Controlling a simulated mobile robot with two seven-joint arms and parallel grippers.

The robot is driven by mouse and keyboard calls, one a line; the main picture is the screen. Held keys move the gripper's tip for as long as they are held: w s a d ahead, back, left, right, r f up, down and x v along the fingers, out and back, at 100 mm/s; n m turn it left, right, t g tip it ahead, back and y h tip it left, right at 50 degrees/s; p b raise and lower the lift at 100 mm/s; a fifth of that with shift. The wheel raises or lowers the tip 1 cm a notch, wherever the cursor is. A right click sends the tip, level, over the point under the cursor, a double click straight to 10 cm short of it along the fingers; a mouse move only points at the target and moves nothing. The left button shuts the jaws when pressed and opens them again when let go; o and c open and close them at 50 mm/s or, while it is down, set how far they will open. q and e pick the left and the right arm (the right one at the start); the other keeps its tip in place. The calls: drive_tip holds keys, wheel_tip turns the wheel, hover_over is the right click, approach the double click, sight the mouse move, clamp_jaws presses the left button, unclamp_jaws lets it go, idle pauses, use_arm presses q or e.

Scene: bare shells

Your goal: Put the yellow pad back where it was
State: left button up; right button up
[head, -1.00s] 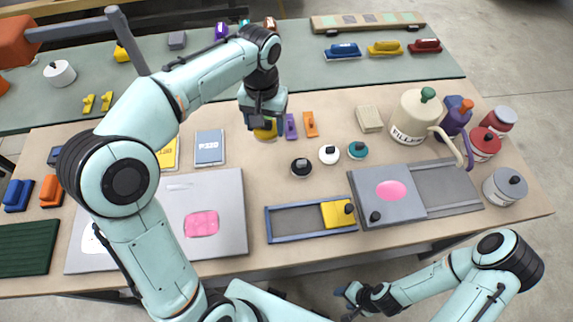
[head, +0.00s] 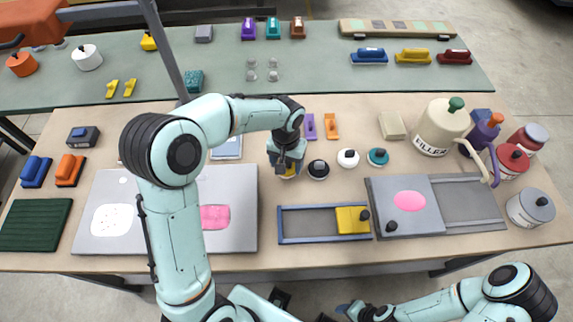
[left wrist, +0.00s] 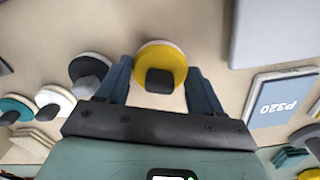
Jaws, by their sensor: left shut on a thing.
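The yellow pad (left wrist: 172,58) is round with a pale edge and a dark knob. It sits between the fingers of my left gripper (left wrist: 160,88), which is shut on it. In the head view the left gripper (head: 288,168) is just left of the black round pad (head: 318,170), and only a little of the yellow pad shows under it. I cannot tell whether the pad touches the bench. The white round pad (head: 348,158) and teal round pad (head: 378,157) continue the row to the right. My right gripper (head: 347,309) is low at the front, its fingers unclear.
A blue-framed tray (head: 300,238) with a yellow block lies in front of the left gripper. A grey board with a sliding panel (head: 405,185) is to its right. Purple (head: 310,126) and orange (head: 331,126) tools lie behind. A cream filler can (head: 440,130) stands at the right.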

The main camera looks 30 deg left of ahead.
sight(287, 162)
use_arm(q)
drive_tip(key=shift+f, duration=0.7)
use_arm(e)
drive_tip(key=shift+f, duration=0.1)
use_arm(q)
drive_tip(key=shift+f, duration=0.2)
drive_tip(key=o, duration=1.1)
use_arm(e)
drive_tip(key=shift+s, duration=0.15)
use_arm(q)
drive_tip(key=shift+r, duration=0.1)
drive_tip(key=shift+r, duration=0.35)
wheel_tip(287, 162, up, 12)
drive_tip(key=shift+f+p, duration=0.2)
drive_tip(key=shift+p, duration=0.4)
use_arm(e)
drive_tip(key=shift+w+r, duration=0.65)
drive_tip(key=shift+r, duration=0.15)
